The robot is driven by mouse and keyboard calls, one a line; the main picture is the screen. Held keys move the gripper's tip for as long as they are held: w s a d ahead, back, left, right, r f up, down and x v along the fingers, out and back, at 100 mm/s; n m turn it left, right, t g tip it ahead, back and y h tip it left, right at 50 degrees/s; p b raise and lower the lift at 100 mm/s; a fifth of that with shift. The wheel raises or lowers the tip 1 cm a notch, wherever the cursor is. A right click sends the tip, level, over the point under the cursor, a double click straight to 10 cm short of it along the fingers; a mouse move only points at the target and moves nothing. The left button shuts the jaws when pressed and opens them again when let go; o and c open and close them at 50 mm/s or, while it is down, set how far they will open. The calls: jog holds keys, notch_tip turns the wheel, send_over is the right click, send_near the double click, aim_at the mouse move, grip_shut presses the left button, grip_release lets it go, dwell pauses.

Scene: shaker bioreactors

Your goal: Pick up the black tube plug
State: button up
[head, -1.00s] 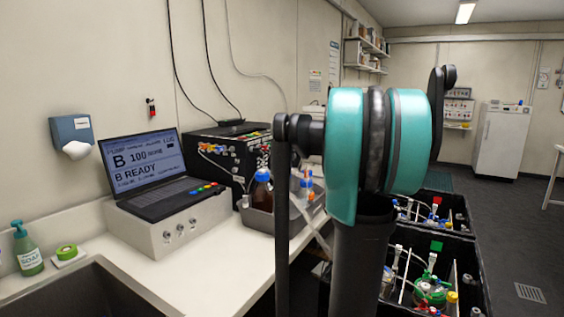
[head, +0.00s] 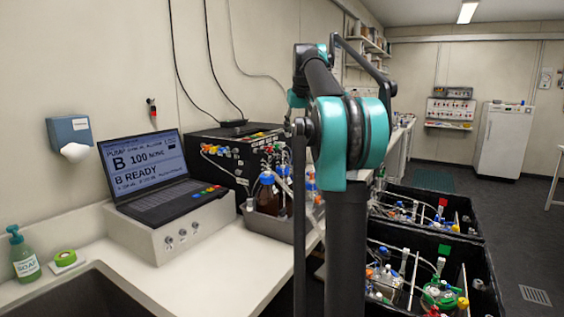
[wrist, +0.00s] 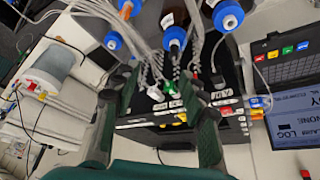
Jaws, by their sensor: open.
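I cannot pick out the black tube plug with certainty in either view. Small white, green, red and yellow connectors crowd the front of the black pump box (wrist: 226,74), a dark plug among them would be hard to tell apart. The box also shows in the head view (head: 228,150). My gripper (wrist: 158,82) is open in the wrist view, its two dark green fingers spread on either side of the connectors and tubes, with nothing seen held. In the head view my arm hides the gripper.
Blue-capped bottles (head: 268,194) stand in a grey tray (head: 258,226) beside the box, their tubes crossing near the fingers. A laptop (head: 150,170) sits to the left on the counter. Black crates (head: 375,228) of bottles stand at the right.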

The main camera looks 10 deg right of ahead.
jog(key=a+r, duration=0.3)
jog(key=r, duration=0.1)
send_over(283, 162)
jog(key=s, duration=0.2)
notch_tip(283, 162, down, 11)
jog(key=shift+x, duration=2.8)
jog(key=shift+c, duration=0.5)
jog(key=c, duration=0.8)
